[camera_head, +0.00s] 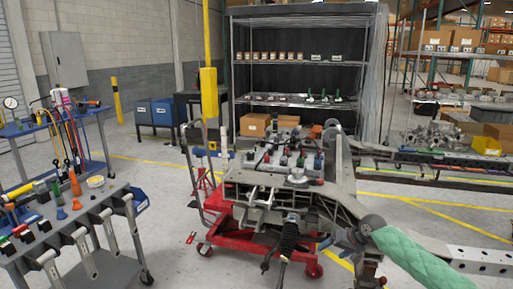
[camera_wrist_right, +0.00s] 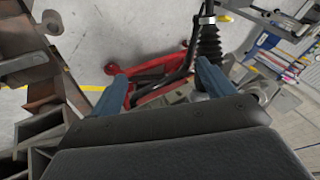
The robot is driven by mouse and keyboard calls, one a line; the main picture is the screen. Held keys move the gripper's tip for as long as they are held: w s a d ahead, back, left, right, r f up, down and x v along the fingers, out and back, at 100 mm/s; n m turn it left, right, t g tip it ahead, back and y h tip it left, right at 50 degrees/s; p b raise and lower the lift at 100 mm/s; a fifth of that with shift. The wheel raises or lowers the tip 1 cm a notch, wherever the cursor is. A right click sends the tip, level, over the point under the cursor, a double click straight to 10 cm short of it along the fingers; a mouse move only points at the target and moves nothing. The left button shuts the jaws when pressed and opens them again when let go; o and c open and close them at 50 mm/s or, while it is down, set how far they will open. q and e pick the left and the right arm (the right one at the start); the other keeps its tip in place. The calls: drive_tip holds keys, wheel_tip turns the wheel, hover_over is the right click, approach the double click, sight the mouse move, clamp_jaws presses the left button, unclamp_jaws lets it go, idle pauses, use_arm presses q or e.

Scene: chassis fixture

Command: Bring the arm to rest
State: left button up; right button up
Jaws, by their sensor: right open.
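My right arm comes in from the right in the head view, with a green sleeve over it. My right gripper (camera_head: 332,240) is at the front right of the chassis fixture (camera_head: 330,205), close to a hanging black ribbed boot (camera_head: 287,240). In the right wrist view, the two blue fingers of this gripper (camera_wrist_right: 163,88) stand apart. The black boot and rod (camera_wrist_right: 208,42) show beyond the right finger; I cannot tell whether they touch. Nothing is clearly held between the fingers. My left gripper is not in view.
A red wheeled cart (camera_head: 235,230) stands under the fixture; its red base (camera_wrist_right: 145,72) also shows in the wrist view. A grey tool cart (camera_head: 100,225) stands at the left. A dark shelf rack (camera_head: 300,75) is behind. Open floor (camera_head: 165,215) lies between the carts.

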wheel_tip(320, 180, up, 9)
drive_tip(key=s+a+n+t+h, duration=0.2)
drive_tip(key=n+h, duration=0.2)
drive_tip(key=n, duration=0.3)
drive_tip(key=s+a+r+t+h+p, duration=0.1)
drive_tip(key=s+a+t, duration=0.1)
drive_tip(key=s+a, duration=0.65)
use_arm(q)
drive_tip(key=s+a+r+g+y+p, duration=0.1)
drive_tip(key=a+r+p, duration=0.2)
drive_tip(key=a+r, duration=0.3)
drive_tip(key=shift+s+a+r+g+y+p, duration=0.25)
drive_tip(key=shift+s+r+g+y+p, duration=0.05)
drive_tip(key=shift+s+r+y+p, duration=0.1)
use_arm(e)
drive_tip(key=s+a+f+m+g, duration=0.1)
drive_tip(key=s+f, duration=0.5)
drive_tip(key=s, duration=0.8)
drive_tip(key=s+a+f+m+g, duration=0.1)
drive_tip(key=s+f, duration=0.6)
drive_tip(key=s, duration=0.8)
drive_tip(key=s+a+f+m+g+y, duration=0.1)
drive_tip(key=s+f+g, duration=0.3)
drive_tip(key=s, duration=1)
wheel_tip(320, 180, down, 3)
drive_tip(key=shift+s+a+r+m, duration=0.15)
drive_tip(key=shift+a+r+m, duration=0.05)
drive_tip(key=shift+a+m, duration=0.45)
